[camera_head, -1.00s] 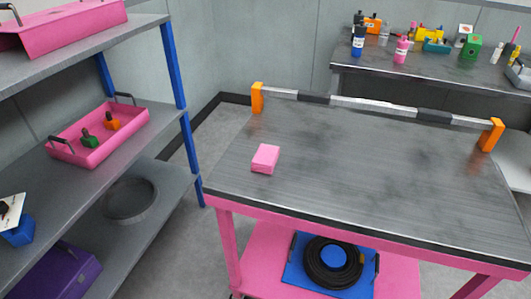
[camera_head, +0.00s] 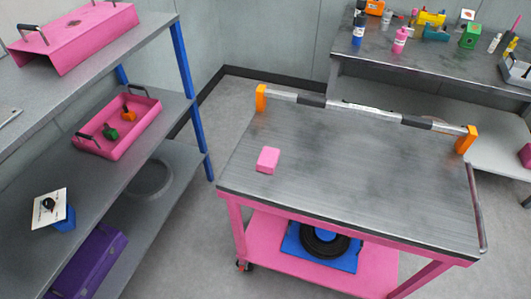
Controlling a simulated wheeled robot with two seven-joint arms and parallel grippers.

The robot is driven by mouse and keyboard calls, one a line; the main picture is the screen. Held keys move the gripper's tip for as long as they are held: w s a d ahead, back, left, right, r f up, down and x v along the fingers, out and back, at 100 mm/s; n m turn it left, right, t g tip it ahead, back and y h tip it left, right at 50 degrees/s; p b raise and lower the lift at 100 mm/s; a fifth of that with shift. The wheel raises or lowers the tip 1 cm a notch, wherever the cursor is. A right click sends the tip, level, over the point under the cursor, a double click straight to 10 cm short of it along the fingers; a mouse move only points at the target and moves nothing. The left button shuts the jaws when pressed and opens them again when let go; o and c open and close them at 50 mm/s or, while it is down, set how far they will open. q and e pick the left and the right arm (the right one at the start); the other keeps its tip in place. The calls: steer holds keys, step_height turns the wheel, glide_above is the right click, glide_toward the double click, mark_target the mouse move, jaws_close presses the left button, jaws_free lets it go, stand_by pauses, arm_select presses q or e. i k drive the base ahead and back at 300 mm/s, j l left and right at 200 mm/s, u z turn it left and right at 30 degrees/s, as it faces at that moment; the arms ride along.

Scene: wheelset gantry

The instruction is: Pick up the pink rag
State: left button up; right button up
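The pink rag (camera_head: 268,160) is a small folded block. It lies flat on the grey top of the pink cart (camera_head: 340,180), near the left side of that top. Nothing touches or covers it. Neither of my grippers shows in the head view.
A bar on orange posts (camera_head: 365,109) runs along the cart top's far edge. A blue-post shelf (camera_head: 185,80) with a pink tray (camera_head: 118,127) stands at the left. A workbench (camera_head: 430,65) with bottles and tools is behind. Grey floor shows between shelf and cart.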

mark_target(267, 162)
steer(key=u, duration=1.65)
steer(key=k+l, duration=0.15)
steer(key=k, duration=0.2)
steer(key=k+l+u, duration=0.1)
steer(key=k, duration=0.25)
